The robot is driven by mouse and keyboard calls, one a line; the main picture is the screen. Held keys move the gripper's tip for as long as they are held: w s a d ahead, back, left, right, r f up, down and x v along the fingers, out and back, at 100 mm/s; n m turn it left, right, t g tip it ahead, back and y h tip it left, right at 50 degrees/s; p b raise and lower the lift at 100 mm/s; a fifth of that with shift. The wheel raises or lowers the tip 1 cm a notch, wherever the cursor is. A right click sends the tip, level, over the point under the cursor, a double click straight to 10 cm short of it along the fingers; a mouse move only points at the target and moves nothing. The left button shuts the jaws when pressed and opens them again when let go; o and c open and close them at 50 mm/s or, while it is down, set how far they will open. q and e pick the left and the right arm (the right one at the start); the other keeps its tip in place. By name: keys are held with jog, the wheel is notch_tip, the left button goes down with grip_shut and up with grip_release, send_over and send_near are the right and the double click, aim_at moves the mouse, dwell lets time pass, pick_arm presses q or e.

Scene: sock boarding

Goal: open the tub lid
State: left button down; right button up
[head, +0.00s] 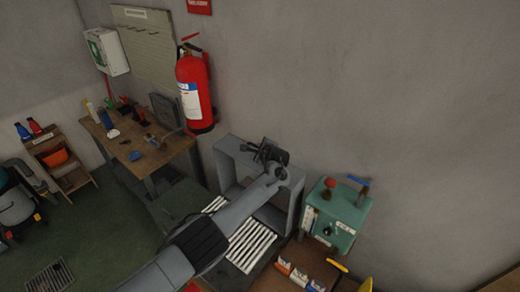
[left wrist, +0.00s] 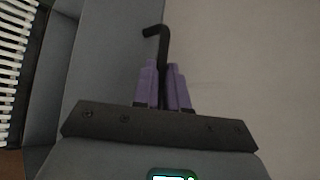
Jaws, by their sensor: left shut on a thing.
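My left gripper (head: 268,153) is at the top of a grey frame-like housing (head: 228,158) in the head view. In the left wrist view its purple fingers (left wrist: 167,88) are shut on a thin black hooked handle (left wrist: 164,45), whose bent end sticks out beyond the fingertips. What the handle is fixed to is hidden behind the fingers. I cannot make out a tub or its lid clearly in either view. My right gripper is not in view.
White slats (head: 250,246) lie below my left arm, in front of the housing. A teal box (head: 345,215) with a red knob and a blue-handled lever stands to the right. A red fire extinguisher (head: 195,90) hangs on the wall, above a wooden workbench (head: 150,158) with tools.

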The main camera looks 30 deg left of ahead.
pick_arm(q)
jog(key=shift+r, duration=0.1)
jog(key=c, duration=1.2)
grip_release()
jog(key=shift+o, duration=0.2)
jog(key=shift+s+d+r+p, duration=0.25)
jog(key=shift+d+r+p, duration=0.05)
jog(key=shift+p, duration=0.3)
jog(key=shift+p+v, duration=0.85)
jog(key=shift+v, duration=0.05)
jog(key=p+v, duration=0.1)
jog(key=v, duration=0.5)
jog(key=shift+s+d, duration=0.15)
jog(key=shift+s, duration=0.05)
jog(key=shift+v, duration=0.8)
